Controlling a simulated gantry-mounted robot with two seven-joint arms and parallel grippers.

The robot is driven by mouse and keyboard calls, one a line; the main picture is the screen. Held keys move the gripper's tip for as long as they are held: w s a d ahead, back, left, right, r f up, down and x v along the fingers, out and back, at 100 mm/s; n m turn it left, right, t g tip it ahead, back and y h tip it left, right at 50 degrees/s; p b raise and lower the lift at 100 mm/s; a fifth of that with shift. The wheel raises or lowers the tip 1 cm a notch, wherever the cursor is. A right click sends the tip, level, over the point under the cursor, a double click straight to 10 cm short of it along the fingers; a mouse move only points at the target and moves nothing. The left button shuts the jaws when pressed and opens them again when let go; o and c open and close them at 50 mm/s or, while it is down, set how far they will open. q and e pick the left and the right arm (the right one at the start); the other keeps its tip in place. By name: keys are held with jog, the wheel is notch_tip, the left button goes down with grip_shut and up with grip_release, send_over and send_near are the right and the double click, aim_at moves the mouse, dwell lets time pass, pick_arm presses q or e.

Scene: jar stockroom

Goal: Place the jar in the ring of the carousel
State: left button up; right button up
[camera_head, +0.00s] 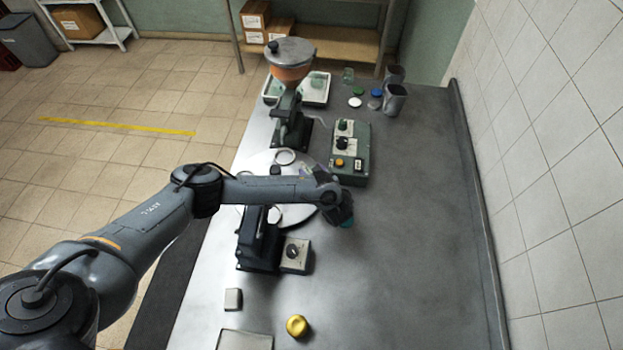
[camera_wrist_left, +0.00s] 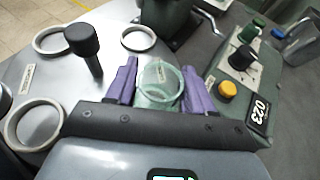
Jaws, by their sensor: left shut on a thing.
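My left gripper (camera_wrist_left: 158,78), with purple fingers, is shut on a clear greenish glass jar (camera_wrist_left: 160,92). In the left wrist view I look into the jar's round open mouth between the fingers. The carousel (camera_wrist_left: 112,58) is a pale round plate with a black centre knob (camera_wrist_left: 82,46) and several light rings, such as the far ring (camera_wrist_left: 137,29) and the near-left ring (camera_wrist_left: 12,128). The held jar is right of these rings, near the plate's edge. In the head view my left arm hides much of the carousel (camera_head: 297,215). My right gripper is not in view.
A green control box (camera_head: 349,152) with an orange button stands right of the carousel. A dispenser with a funnel (camera_head: 290,68) stands behind it. A dark device (camera_head: 258,240) and a dial box (camera_head: 295,256) stand in front. The bench's right side is clear.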

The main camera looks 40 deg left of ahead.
pick_arm(q)
jog(key=shift+a+f, duration=0.2)
jog(key=shift+f, duration=1.95)
jog(key=shift+f, duration=0.15)
jog(key=o, duration=1.1)
